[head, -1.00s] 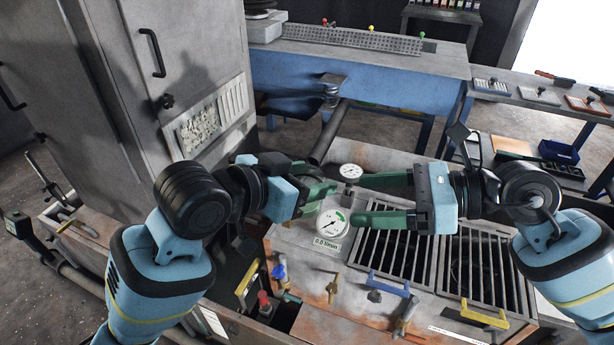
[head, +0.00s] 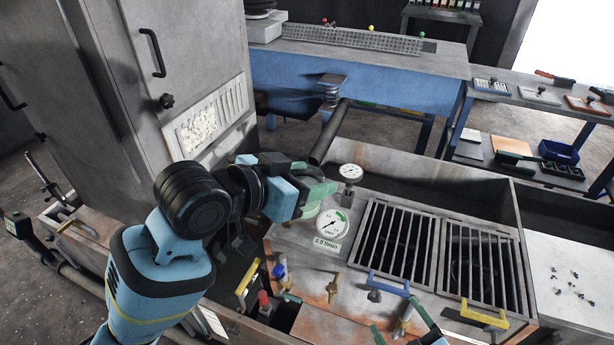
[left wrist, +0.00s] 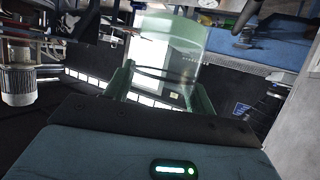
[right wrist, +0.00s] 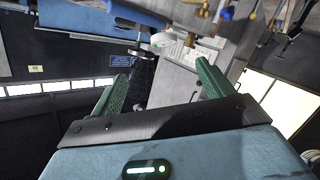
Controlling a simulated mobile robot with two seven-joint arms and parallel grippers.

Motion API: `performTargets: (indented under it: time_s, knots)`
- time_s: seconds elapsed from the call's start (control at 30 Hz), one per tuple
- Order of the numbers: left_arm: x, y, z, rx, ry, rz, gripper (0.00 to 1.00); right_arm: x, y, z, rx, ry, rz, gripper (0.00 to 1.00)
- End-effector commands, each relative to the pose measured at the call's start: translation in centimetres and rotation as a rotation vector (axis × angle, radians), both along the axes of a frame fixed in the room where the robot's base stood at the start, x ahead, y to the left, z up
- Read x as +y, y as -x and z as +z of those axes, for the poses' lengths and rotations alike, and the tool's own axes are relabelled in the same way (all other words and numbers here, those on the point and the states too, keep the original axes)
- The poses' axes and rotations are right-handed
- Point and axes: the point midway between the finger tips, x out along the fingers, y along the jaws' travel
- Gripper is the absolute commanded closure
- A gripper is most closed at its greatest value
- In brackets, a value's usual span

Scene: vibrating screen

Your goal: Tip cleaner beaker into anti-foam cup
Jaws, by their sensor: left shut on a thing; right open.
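My left gripper (head: 312,187) is shut on a clear, green-tinted beaker. In the left wrist view the beaker (left wrist: 190,48) stands between the two green fingers, see-through, with a dark ring around it. In the head view the gripper mostly hides it, above the machine top left of the lower dial. I cannot tell its contents or its exact tilt. My right gripper (head: 398,324) is at the bottom edge of the head view, mostly out of frame. In the right wrist view it (right wrist: 160,85) is open and empty. I cannot make out an anti-foam cup.
The machine top holds two dial gauges, the lower (head: 333,224) and the upper (head: 350,173), and barred grates (head: 392,246) with a blue handle (head: 388,284) and a yellow handle (head: 484,314). A grey cabinet (head: 185,60) stands at left. A pale surface (head: 560,262) with small dark bits lies at right.

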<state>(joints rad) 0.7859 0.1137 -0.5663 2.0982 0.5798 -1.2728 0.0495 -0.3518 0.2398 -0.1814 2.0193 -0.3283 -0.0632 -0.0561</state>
Motion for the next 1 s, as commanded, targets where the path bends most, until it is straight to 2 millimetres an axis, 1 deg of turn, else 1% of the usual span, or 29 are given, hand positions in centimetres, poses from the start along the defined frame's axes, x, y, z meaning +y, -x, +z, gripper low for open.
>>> performTargets:
  time_s: [0.03,0.1,0.17,0.2,0.3,0.4,0.5,0.6,0.67,0.9,1.0]
  knots:
    - [0.0,0.0,0.0,-0.001,0.001,0.000,0.68,-0.2,1.6,-2.0,0.082,-0.043,-0.034,0.20]
    - [0.0,0.0,0.0,-0.001,0.001,0.000,0.68,-0.4,3.8,-4.4,0.192,-0.099,-0.081,0.20]
    - [0.0,0.0,0.0,-0.001,0.001,0.000,0.68,-0.4,5.7,-6.3,0.281,-0.147,-0.119,0.20]
    - [0.0,0.0,0.0,-0.001,0.001,0.000,0.68,-0.4,7.0,-7.4,0.337,-0.176,-0.144,0.20]
    - [0.0,0.0,0.0,-0.001,0.001,0.000,0.68,-0.3,10.0,-9.8,0.460,-0.239,-0.196,0.20]
    - [0.0,0.0,0.0,-0.001,0.001,0.000,0.68,-0.1,12.5,-11.5,0.554,-0.286,-0.237,0.20]
    - [0.0,0.0,0.0,-0.001,0.001,0.000,0.68,0.1,14.2,-12.4,0.616,-0.318,-0.263,0.20]
    - [0.0,0.0,0.0,-0.001,0.001,0.000,0.68,0.2,15.1,-13.0,0.651,-0.335,-0.278,0.20]
    - [0.0,0.0,0.0,-0.001,0.001,0.000,0.68,0.3,15.4,-13.1,0.659,-0.340,-0.281,0.20]
    - [0.0,0.0,0.0,-0.001,0.001,0.000,0.68,0.3,15.4,-13.1,0.660,-0.340,-0.282,0.20]
    - [0.4,-0.1,-0.2,0.000,0.000,0.017,0.68,0.3,15.4,-13.1,0.660,-0.339,-0.282,0.20]
